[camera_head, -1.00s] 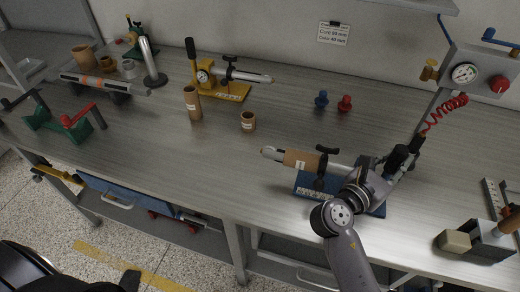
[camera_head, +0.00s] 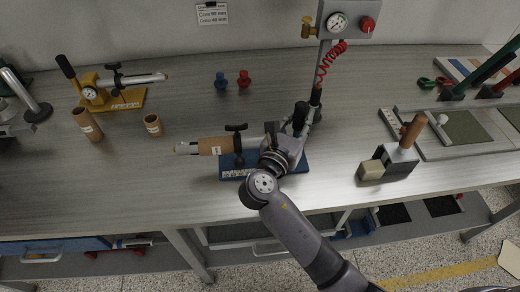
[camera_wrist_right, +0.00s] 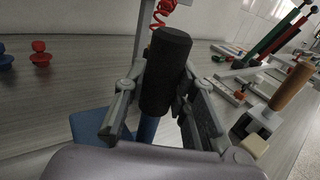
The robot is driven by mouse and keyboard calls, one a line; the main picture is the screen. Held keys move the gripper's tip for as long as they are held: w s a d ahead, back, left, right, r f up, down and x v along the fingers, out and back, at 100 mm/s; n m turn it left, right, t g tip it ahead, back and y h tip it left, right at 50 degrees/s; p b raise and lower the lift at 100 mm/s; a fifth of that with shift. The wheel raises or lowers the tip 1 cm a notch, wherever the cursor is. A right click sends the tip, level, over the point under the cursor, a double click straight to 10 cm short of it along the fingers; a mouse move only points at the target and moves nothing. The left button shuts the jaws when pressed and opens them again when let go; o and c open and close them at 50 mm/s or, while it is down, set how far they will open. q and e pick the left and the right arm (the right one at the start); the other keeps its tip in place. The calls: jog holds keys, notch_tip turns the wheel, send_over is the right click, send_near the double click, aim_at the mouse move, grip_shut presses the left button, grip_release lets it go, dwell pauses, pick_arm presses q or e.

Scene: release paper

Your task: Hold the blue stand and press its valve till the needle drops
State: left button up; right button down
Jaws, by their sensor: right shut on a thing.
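The blue stand (camera_head: 229,170) sits near the front of the bench and carries a grey bar with a brown cardboard core (camera_head: 216,146). A black T-handle (camera_head: 237,128) stands at the core's right end. My right gripper (camera_head: 300,125) is at the stand's right end, shut on an upright black cylinder. In the right wrist view this black cylinder (camera_wrist_right: 166,70) stands between the fingers, above a blue part (camera_wrist_right: 147,127). My wrist hides much of the stand, and I cannot make out its valve. The round gauge (camera_head: 337,22) is too small to read its needle. My left gripper is out of view.
A grey panel with a red knob (camera_head: 368,24) stands behind; a red coiled hose (camera_head: 331,58) hangs from it. A yellow stand (camera_head: 124,100), small cardboard tubes (camera_head: 152,124), and blue and red pegs (camera_head: 244,78) are left. A wooden-handled block (camera_head: 402,158) is right.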

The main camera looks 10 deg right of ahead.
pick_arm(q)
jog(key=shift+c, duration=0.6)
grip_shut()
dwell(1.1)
